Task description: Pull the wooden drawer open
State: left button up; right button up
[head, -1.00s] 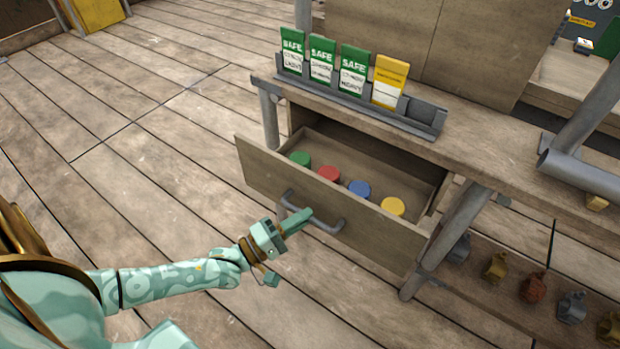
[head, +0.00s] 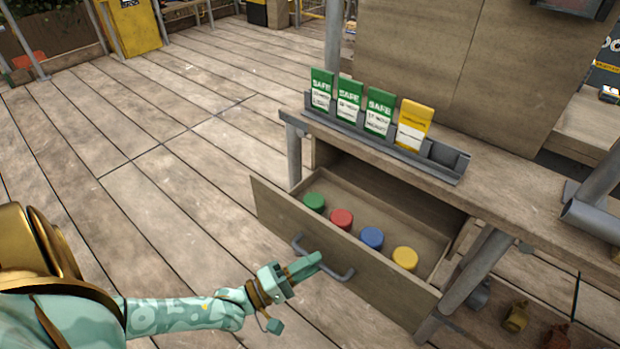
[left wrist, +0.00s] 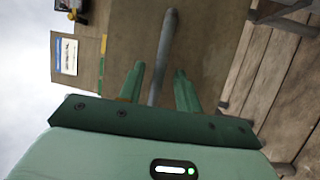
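The wooden drawer (head: 335,258) stands pulled out under the bench, with its inside showing. Green, red, blue and yellow round-capped items lie in it. Its grey bar handle (head: 342,276) is on the front board. My left gripper (head: 306,266) is at the handle, its fingers overlapping the bar in the head view. In the left wrist view the handle (left wrist: 165,45) runs between the two fingers of my left gripper (left wrist: 159,70). The fingers stand apart, with gaps beside the bar. My right gripper is not in view.
The wooden bench top (head: 510,195) carries a grey rack (head: 385,148) with green and yellow cards. A bench leg (head: 470,275) stands right of the drawer. Several small metal parts sit low at the right. The plank floor (head: 150,200) left of the drawer is clear.

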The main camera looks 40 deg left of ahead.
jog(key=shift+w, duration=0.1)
